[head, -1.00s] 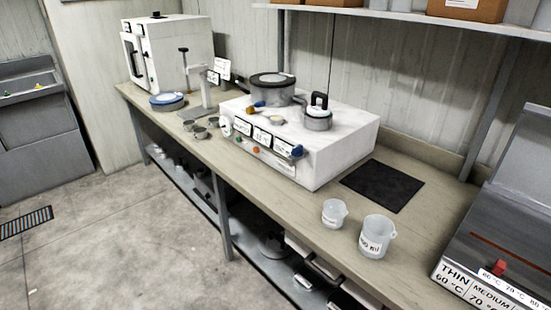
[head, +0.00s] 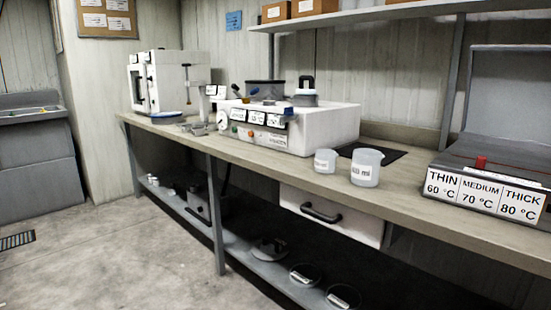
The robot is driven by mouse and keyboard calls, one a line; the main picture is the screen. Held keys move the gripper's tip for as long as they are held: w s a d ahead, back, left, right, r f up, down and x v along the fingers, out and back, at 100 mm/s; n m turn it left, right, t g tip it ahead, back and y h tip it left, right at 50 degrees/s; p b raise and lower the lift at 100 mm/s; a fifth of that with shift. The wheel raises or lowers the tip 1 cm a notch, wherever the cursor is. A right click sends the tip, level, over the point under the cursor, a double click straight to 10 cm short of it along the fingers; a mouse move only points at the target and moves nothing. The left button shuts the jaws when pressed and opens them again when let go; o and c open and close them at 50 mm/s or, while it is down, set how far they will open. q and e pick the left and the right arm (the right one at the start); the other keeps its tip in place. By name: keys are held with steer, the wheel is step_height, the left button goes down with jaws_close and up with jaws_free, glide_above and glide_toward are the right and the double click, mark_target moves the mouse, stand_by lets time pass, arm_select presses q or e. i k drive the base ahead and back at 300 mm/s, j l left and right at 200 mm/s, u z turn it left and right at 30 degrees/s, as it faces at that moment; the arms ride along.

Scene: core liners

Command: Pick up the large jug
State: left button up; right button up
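Neither of my grippers shows in the head view.
The heating unit (head: 489,187) with temperature labels stands to the right. A white box device (head: 331,130) with pots on top stands behind left, and a black mat (head: 393,154) lies behind the jugs. A drawer (head: 331,214) and lower shelf (head: 250,262) are underneath. Floor in front is clear.

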mark_target(366, 163)
steer(key=z, duration=0.6)
steer(key=i+j+z, duration=0.15)
steer(key=j+z, duration=0.25)
steer(key=j, duration=0.25)
steer(key=i+j+z, duration=0.1)
steer(key=j+z, duration=0.3)
steer(key=j, duration=0.3)
steer(key=j+z, duration=0.1)
steer(key=j, duration=1.2)
